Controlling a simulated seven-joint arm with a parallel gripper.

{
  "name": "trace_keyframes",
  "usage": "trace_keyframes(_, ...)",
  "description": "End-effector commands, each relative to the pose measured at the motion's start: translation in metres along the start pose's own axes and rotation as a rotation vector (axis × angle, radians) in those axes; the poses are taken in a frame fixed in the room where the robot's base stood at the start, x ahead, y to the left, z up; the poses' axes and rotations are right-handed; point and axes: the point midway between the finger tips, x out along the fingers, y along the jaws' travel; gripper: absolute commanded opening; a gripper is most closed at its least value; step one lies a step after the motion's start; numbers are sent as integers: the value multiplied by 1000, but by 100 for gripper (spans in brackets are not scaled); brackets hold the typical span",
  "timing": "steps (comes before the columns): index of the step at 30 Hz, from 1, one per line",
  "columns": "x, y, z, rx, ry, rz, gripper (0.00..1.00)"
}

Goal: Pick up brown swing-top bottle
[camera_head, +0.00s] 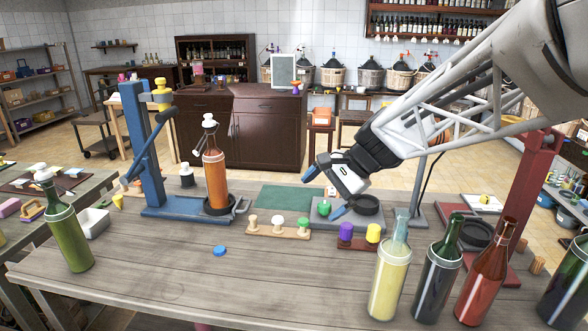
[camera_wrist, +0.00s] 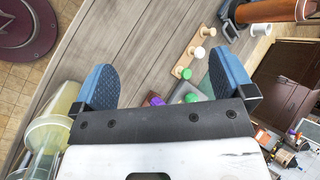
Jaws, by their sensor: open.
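The brown swing-top bottle (camera_head: 215,178) stands upright in the black ring of the blue bench stand (camera_head: 190,206), left of centre. Its white stopper (camera_head: 209,121) and wire show at the top. In the wrist view, part of the orange-brown bottle (camera_wrist: 268,11) shows at the upper right, cut off by the frame edge. My gripper (camera_head: 325,193) is open and empty, to the right of the bottle and apart from it, above the grey stand.
A rack of wooden, white and green stoppers (camera_head: 278,227) lies between bottle and gripper. Purple and yellow stoppers (camera_head: 359,234) sit below my gripper. Several bottles (camera_head: 388,278) crowd the right front, a green swing-top bottle (camera_head: 68,235) stands left. The table's front middle is mostly clear.

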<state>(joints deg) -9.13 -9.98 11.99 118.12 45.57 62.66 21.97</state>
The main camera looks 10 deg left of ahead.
Motion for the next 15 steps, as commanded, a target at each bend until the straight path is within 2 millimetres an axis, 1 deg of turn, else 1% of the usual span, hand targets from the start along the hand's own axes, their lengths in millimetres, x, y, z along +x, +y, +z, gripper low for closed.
trace_keyframes(1,9,-13,-6,26,-25,-15,100)
trace_keyframes(3,18,-32,-12,69,-60,-43,100)
trace_keyframes(11,58,-98,-38,224,-192,-136,100)
trace_keyframes(15,81,-132,-52,308,-265,-182,100)
